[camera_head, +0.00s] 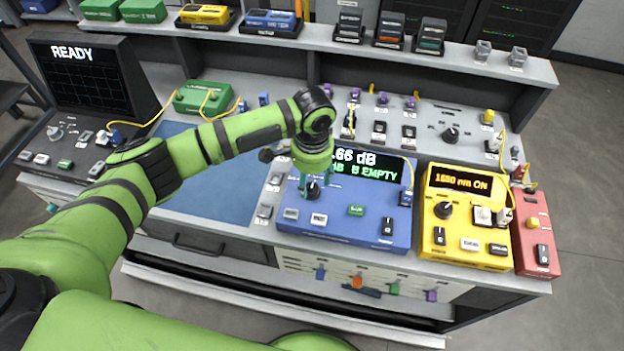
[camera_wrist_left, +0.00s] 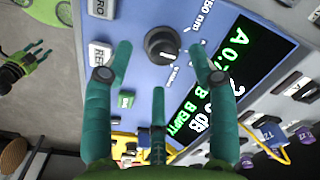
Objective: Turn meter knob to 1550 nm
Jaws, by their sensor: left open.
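The blue meter (camera_head: 345,228) stands on the bench with a lit display (camera_head: 368,165) showing green and white text, partly hidden by my arm. Its black knob (camera_head: 313,190) is left of the display. In the left wrist view the knob (camera_wrist_left: 162,45) has a white mark at its lower side, and printed labels around it; one ends in "50 nm", the others are too small to read. My left gripper (camera_head: 314,184) comes down over the knob. In the left wrist view its teal fingers (camera_wrist_left: 160,70) are open around the knob, apart from it. My right gripper (camera_wrist_left: 36,50) shows small there.
A yellow box (camera_head: 464,215) with a lit wavelength display stands right of the meter, and a red box (camera_head: 535,235) beyond it. A blue mat (camera_head: 215,190) lies left. Yellow cables and a rear panel (camera_head: 425,125) with switches are close behind the meter.

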